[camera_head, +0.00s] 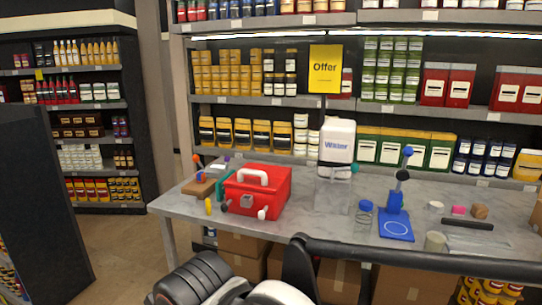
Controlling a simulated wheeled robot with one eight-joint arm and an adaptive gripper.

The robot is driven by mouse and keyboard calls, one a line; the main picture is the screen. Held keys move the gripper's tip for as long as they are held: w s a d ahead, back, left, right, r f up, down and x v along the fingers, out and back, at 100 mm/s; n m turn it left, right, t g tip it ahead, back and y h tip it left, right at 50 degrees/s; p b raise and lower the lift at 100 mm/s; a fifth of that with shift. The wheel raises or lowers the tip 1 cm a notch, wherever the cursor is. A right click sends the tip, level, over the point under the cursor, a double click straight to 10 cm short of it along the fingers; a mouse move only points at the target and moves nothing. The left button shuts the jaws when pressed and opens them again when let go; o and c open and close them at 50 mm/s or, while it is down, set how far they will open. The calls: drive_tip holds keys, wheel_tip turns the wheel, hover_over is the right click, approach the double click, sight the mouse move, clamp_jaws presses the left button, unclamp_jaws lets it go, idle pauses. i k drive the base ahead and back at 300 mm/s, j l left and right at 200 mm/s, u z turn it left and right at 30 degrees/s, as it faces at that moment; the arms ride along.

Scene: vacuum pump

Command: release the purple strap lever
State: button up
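I cannot make out a purple strap lever with certainty. A small pale purple spot (227,158) shows behind the red box, too small to identify. The red box (276,199) with a white top handle and a grey front latch stands on the left half of the grey table (320,222). A blue stand (395,201) with a dark, tilted lever and a blue ball on top stands on the right half, on a blue base plate. My gripper cannot be made out; only dark and white parts of my own body show at the bottom edge.
A white-topped container (337,140), a blue-lidded clear jar (363,216), a brown block (199,187) and a black bar (467,225) are on the table. A pink block (458,211) lies at right. Cardboard boxes (338,281) stand underneath. Stocked shelves are behind; floor is open at left.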

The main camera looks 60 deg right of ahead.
sight(227, 158)
drive_tip(key=z, duration=1.3)
drive_tip(key=i+j+u, duration=0.1)
drive_tip(key=i+u, duration=0.25)
drive_tip(key=i, duration=0.25)
drive_tip(key=i+z, duration=0.1)
drive_tip(key=i, duration=0.45)
drive_tip(key=i+j+z, duration=0.15)
drive_tip(key=i, duration=0.35)
drive_tip(key=i+j+z, duration=0.1)
drive_tip(key=i, duration=0.4)
